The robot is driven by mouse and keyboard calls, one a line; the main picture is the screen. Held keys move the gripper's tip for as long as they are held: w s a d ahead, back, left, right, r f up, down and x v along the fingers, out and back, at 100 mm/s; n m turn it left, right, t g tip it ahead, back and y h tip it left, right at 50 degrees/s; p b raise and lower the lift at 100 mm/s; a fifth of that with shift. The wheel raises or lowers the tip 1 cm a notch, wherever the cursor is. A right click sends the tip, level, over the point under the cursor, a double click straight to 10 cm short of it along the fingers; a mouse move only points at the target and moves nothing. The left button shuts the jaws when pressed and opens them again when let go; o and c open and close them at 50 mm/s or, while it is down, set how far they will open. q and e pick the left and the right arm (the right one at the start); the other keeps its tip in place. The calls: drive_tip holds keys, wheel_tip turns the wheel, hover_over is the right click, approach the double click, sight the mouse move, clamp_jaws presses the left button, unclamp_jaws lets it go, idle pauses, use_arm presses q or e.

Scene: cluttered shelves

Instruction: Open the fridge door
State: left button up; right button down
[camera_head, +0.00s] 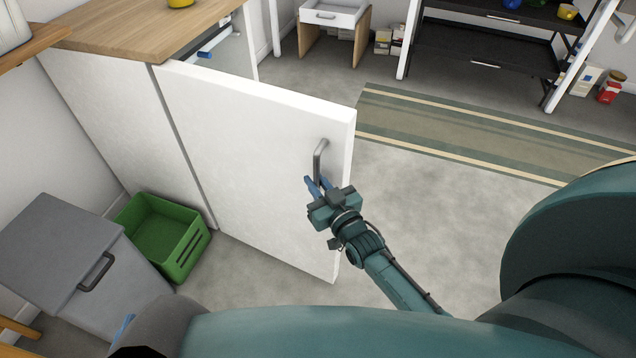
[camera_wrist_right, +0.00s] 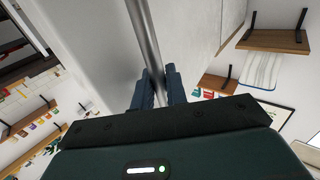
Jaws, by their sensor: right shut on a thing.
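The white fridge door (camera_head: 250,150) stands swung out from the cabinet under the wooden counter, with a gap along its top left. Its grey bar handle (camera_head: 319,158) is near the free edge. My right gripper (camera_head: 316,186) is at the lower part of the handle, with its blue fingers shut on the bar. In the right wrist view the handle (camera_wrist_right: 144,40) runs between the two fingers (camera_wrist_right: 158,88). A blue tip at the lower left (camera_head: 123,327) looks like part of my left gripper, mostly hidden; its jaws cannot be made out.
A green crate (camera_head: 190,250) and a grey lidded bin (camera_head: 60,250) stand on the floor left of the door. A striped rug (camera_head: 470,130) lies to the right. Black shelves (camera_head: 480,60) stand at the back.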

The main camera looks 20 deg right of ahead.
idle(0.4)
use_arm(q)
drive_tip(key=shift+s, duration=0.1)
use_arm(e)
drive_tip(key=c, duration=1.6)
unclamp_jaws()
drive_tip(key=shift+o, duration=0.2)
use_arm(q)
drive_tip(key=shift+w+d+f+g+p, duration=0.25)
drive_tip(key=shift+w+d+g+p, duration=0.05)
drive_tip(key=shift+p, duration=0.55)
use_arm(e)
drive_tip(key=s+d, duration=0.1)
drive_tip(key=s, duration=1.2)
use_arm(q)
drive_tip(key=shift+s, duration=0.1)
use_arm(e)
drive_tip(key=shift+s, duration=0.1)
